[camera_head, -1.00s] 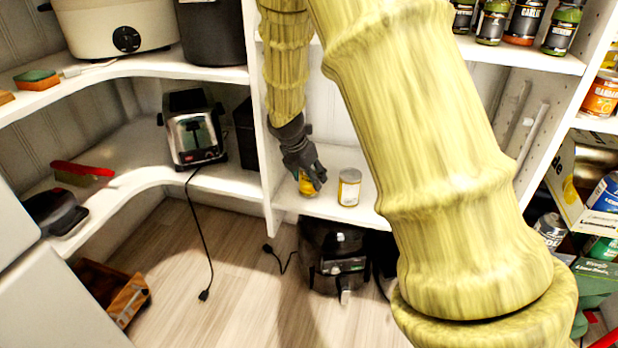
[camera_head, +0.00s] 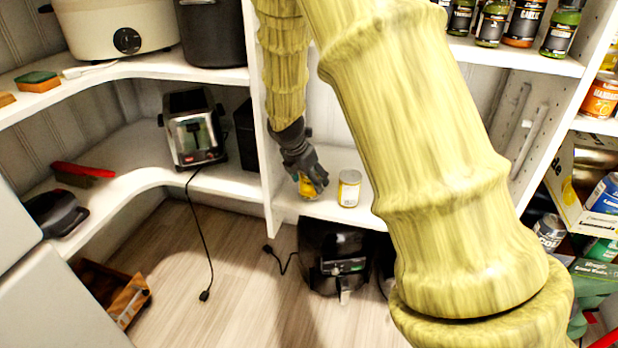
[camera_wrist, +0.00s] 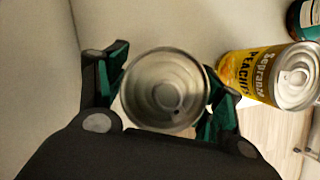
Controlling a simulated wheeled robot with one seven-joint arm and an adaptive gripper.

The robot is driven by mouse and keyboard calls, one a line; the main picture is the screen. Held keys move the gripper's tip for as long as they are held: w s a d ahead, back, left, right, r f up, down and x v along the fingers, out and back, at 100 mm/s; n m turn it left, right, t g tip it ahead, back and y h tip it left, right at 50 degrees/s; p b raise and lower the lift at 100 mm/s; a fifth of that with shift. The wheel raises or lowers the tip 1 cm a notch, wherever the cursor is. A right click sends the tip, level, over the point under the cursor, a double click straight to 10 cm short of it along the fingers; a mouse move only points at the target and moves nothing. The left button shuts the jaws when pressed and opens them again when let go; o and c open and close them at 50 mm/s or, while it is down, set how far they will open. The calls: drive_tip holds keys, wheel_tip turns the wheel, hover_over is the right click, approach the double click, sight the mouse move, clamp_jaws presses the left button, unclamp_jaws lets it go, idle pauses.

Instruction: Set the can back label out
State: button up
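A yellow can (camera_head: 308,187) stands on the middle shelf, inside my gripper (camera_head: 311,181). In the wrist view its silver top (camera_wrist: 163,90) lies between the two green-padded fingers (camera_wrist: 165,95), which appear to touch its sides. Its label is hidden in the wrist view. A second can (camera_head: 349,188) stands just to its right on the same shelf. In the wrist view this second can (camera_wrist: 262,75) shows a yellow label reading "Seprano Peaches", turned toward the camera, and a silver lid.
A white upright panel (camera_head: 272,185) stands close to the left of my gripper. A toaster (camera_head: 194,135) sits on the left shelf. A black appliance (camera_head: 332,262) is below the can shelf. Spice jars (camera_head: 492,22) stand on the upper right shelf.

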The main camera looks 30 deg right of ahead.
idle(0.4)
drive_tip(key=v, duration=1.2)
drive_tip(key=shift+a, duration=0.1)
